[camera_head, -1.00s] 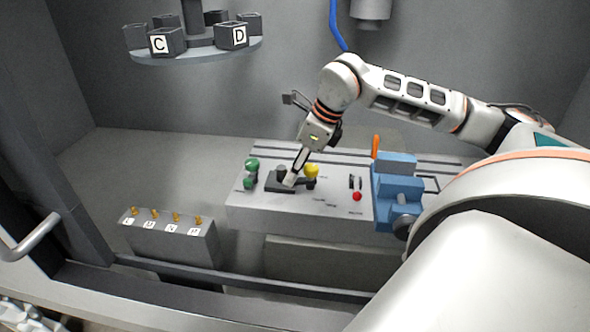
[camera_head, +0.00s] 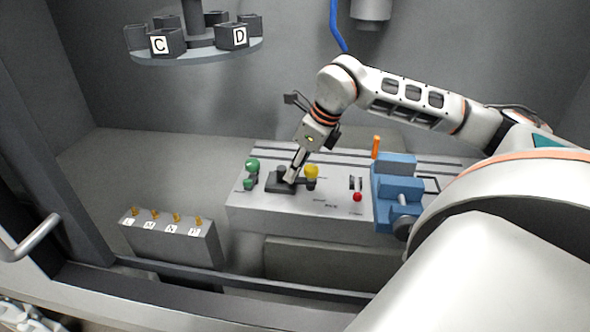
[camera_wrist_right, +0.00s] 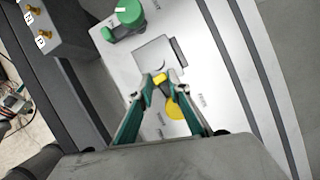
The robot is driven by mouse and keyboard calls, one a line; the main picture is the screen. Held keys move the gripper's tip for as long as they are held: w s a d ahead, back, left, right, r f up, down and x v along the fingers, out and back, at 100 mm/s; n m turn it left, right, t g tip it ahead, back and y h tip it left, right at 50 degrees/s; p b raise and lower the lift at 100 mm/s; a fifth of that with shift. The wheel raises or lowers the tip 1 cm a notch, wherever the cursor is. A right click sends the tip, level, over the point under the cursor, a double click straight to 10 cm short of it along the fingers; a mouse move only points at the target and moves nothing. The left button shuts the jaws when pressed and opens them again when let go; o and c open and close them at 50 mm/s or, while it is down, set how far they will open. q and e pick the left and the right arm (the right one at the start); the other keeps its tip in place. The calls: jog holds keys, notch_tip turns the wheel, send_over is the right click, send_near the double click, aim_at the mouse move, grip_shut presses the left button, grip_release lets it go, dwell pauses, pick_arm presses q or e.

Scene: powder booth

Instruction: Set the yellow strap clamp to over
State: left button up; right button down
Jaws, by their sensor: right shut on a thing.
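A small yellow piece (camera_wrist_right: 160,78), which looks like part of the yellow strap clamp, lies between my right fingertips in the right wrist view. My right gripper (camera_wrist_right: 158,82) is shut on it, beside a square grey plate (camera_wrist_right: 160,54). In the head view, my right gripper (camera_head: 290,178) reaches down at a dark base (camera_head: 276,188) on the grey bench block. The fingers hide most of the clamp there. A round yellow knob (camera_head: 311,171) stands just right of the fingertips; it also shows partly behind a finger in the wrist view (camera_wrist_right: 174,108). My left gripper is not in view.
A green knob (camera_head: 251,165) stands left of the dark base. A red-tipped lever (camera_head: 357,197) and a blue vise (camera_head: 397,180) are to the right, with an orange handle (camera_head: 376,147) behind. A labelled grey box (camera_head: 172,240) stands front left.

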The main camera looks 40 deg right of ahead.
jog(key=c, duration=1.9)
grip_release()
jog(key=shift+r, duration=0.15)
jog(key=v, duration=1.1)
jog(key=shift+s+r, duration=0.3)
jog(key=shift+c, duration=0.3)
